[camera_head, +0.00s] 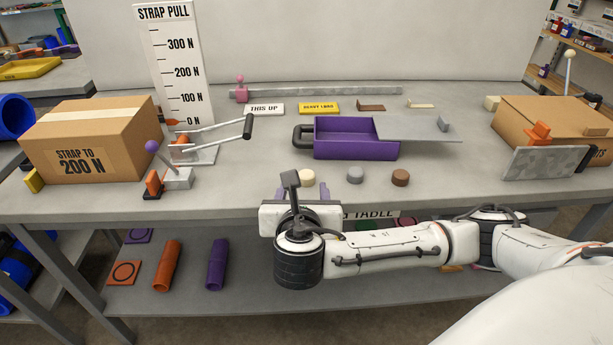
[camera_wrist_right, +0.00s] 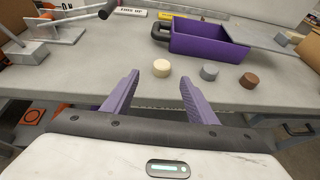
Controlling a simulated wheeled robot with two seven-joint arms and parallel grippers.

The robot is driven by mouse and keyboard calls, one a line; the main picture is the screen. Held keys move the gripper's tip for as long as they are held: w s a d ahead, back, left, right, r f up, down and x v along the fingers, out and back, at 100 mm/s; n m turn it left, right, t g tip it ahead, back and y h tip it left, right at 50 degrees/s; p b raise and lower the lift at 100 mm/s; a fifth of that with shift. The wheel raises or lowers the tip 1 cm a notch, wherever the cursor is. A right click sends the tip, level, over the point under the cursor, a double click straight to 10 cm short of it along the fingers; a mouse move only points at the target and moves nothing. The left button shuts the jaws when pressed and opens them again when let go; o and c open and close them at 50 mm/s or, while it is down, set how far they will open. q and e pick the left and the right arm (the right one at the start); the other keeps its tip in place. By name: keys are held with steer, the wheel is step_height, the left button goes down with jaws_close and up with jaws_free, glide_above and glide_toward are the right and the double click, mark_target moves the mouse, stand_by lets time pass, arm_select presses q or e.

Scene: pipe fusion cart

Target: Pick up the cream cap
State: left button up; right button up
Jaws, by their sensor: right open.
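The cream cap (camera_head: 308,175) is a small round disc near the front edge of the grey table. It also shows in the wrist view (camera_wrist_right: 162,68), beyond my fingertips and between their lines. My right gripper (camera_head: 304,187) is at the table's front edge, just on the near side of the cap. Its two purple fingers (camera_wrist_right: 159,82) are spread apart with nothing between them. In the head view my wrist hides part of the fingers. My left gripper is not in view.
A grey cap (camera_head: 355,175) and a brown cap (camera_head: 400,178) stand to the right of the cream one. A purple box (camera_head: 345,148) with a grey lid lies behind. A lever device (camera_head: 200,153) and a carton (camera_head: 92,140) are at left. Another carton (camera_head: 545,120) is at right.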

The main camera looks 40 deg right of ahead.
mark_target(306, 176)
steer(key=x, duration=0.4)
steer(key=shift+w+d, duration=0.1)
steer(key=x, duration=0.5)
steer(key=shift+d, duration=0.25)
steer(key=c, duration=1.1)
